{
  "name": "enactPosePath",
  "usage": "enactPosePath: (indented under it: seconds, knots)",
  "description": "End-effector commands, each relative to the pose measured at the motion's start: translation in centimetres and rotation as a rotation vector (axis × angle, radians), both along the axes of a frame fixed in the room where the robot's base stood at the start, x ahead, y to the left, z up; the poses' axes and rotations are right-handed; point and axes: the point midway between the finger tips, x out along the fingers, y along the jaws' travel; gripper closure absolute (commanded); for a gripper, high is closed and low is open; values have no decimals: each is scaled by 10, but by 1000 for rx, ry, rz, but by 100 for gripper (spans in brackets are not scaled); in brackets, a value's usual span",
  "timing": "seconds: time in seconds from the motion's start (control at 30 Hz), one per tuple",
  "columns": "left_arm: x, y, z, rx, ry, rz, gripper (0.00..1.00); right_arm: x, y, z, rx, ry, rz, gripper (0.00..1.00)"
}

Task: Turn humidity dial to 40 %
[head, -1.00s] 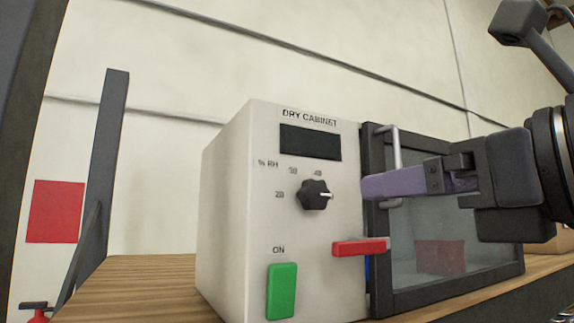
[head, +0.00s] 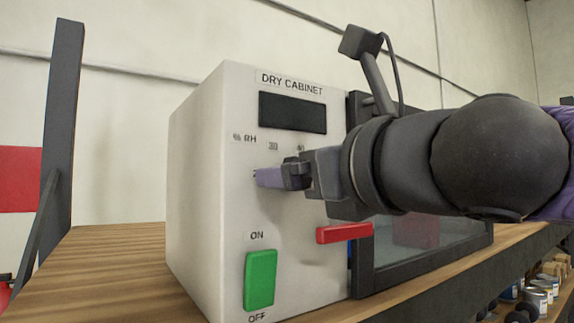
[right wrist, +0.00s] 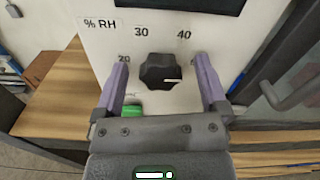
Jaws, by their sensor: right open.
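The white dry cabinet (head: 195,200) carries a black humidity dial (right wrist: 158,72). In the right wrist view the dial's white pointer line points right, clockwise past the 40 mark (right wrist: 184,34). The 20 and 30 marks lie to its left and above. My right gripper (right wrist: 160,61) is open, its purple fingers on either side of the dial with gaps visible; I cannot tell how deep they reach. In the head view the right gripper (head: 268,178) hides the dial. My left gripper is not in view.
A red handle (head: 343,233) sticks out below my right gripper, beside the glass door. A green ON/OFF switch (head: 261,280) sits lower on the panel, below a dark display (head: 292,113). The cabinet stands on a wooden bench (head: 110,265).

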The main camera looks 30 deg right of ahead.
Motion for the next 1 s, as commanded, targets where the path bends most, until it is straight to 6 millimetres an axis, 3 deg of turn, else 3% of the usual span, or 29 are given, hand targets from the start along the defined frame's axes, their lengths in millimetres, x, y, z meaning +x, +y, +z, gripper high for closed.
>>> enactPosePath:
  seconds: [0.07,0.4,0.5,0.77,1.0]
  knots:
    - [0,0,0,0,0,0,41,0,0,0,0,0,0,11]
    - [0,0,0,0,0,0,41,0,0,0,0,0,-1,83]
    - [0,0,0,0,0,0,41,0,0,0,0,-1,-1,100]
    - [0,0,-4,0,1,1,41,0,0,0,-34,-5,-1,100]
    - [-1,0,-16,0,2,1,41,-1,1,-2,-175,-18,1,100]
